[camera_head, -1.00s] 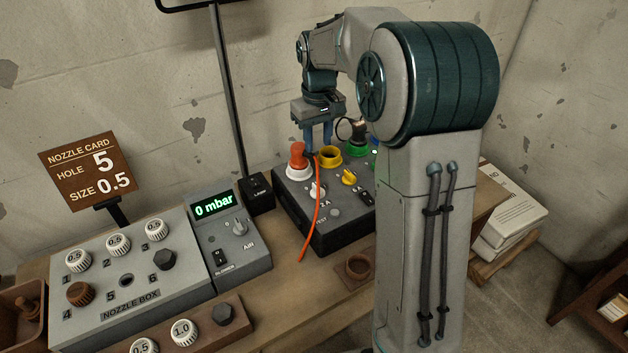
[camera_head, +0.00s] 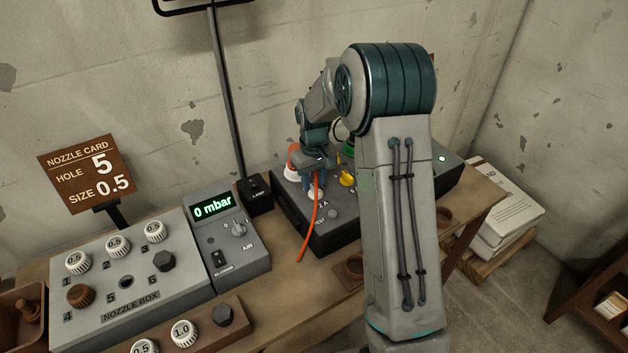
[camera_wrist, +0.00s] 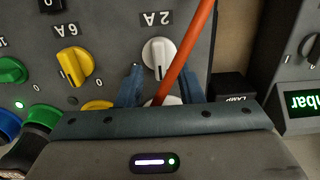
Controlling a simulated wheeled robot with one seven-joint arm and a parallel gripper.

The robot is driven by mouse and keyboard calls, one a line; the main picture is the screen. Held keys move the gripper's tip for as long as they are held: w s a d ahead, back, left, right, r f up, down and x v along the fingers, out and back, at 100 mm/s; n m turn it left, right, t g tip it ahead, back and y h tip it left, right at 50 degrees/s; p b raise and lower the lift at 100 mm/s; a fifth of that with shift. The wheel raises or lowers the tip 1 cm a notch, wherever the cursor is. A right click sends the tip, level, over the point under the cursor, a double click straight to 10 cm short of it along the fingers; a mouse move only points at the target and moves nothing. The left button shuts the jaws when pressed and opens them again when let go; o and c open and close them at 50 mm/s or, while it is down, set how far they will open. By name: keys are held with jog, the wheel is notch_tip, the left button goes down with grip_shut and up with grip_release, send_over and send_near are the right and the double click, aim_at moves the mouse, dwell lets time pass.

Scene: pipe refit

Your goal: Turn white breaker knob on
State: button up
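The white breaker knob (camera_wrist: 158,52), marked 2A, is on the dark breaker box (camera_head: 330,238). In the wrist view its ridge runs roughly up and down. My gripper (camera_wrist: 162,74) is open, with its blue fingertips on either side of the knob's lower part; I cannot tell whether they touch it. In the head view my gripper (camera_head: 312,186) is low over the box and largely hides the knob. An orange cable (camera_wrist: 185,50) crosses close beside the knob and passes between the fingers.
A yellow knob (camera_wrist: 75,66), marked 6A, and a green knob (camera_wrist: 12,70) stand beside the white one. The air unit (camera_head: 228,245) reads 0 mbar. The nozzle box (camera_head: 130,290) is at the left. A lamp box (camera_head: 255,190) stands behind.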

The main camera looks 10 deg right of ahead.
jog(key=shift+f, duration=0.5)
grip_shut()
